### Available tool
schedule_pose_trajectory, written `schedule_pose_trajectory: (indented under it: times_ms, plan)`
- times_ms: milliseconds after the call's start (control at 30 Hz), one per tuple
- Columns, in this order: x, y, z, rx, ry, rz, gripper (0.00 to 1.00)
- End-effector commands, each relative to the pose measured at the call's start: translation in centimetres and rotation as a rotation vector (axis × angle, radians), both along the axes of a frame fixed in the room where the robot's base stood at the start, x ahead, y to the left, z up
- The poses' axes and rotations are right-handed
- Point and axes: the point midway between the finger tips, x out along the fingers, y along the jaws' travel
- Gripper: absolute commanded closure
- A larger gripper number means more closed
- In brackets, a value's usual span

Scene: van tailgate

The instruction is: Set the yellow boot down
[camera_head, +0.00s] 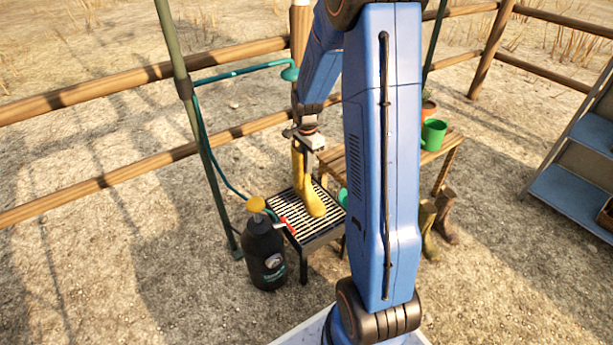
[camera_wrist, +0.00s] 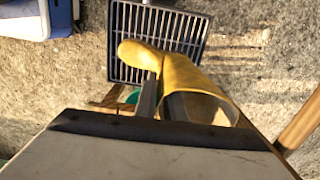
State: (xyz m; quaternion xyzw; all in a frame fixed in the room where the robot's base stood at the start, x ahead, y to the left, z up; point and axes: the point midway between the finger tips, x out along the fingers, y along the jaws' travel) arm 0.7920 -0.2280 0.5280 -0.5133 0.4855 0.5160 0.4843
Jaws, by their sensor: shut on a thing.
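The yellow boot (camera_head: 314,200) is upright over the slatted grate of a low dark stand (camera_head: 322,234), toe toward the camera. I cannot tell whether its sole touches the slats. My gripper (camera_head: 308,172) is above it, shut on the boot's shaft. In the wrist view the boot (camera_wrist: 196,82) lies across my gripper (camera_wrist: 162,88), one finger outside the shaft and the other at its open top. The grate (camera_wrist: 190,24) shows behind the boot. My gripper and arm hide part of the boot and stand.
A black pressure sprayer (camera_head: 265,255) stands left of the stand, with a red-tipped nozzle by the grate. Brown boots (camera_head: 446,217) stand right. A green post (camera_head: 190,110) rises left.

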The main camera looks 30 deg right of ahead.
Motion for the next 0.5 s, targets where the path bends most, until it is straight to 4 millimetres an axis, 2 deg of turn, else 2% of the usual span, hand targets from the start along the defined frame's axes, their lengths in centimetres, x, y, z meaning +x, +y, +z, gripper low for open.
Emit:
schedule_pose_trajectory:
  times_ms: [167, 400, 500]
  plan:
    - [0.0, 0.0, -1.1, 0.000, 0.001, 0.000, 1.00]
    - [0.0, 0.0, -3.9, 0.000, 0.000, 0.000, 1.00]
    - [0.0, 0.0, -4.0, -0.001, -0.002, 0.001, 1.00]
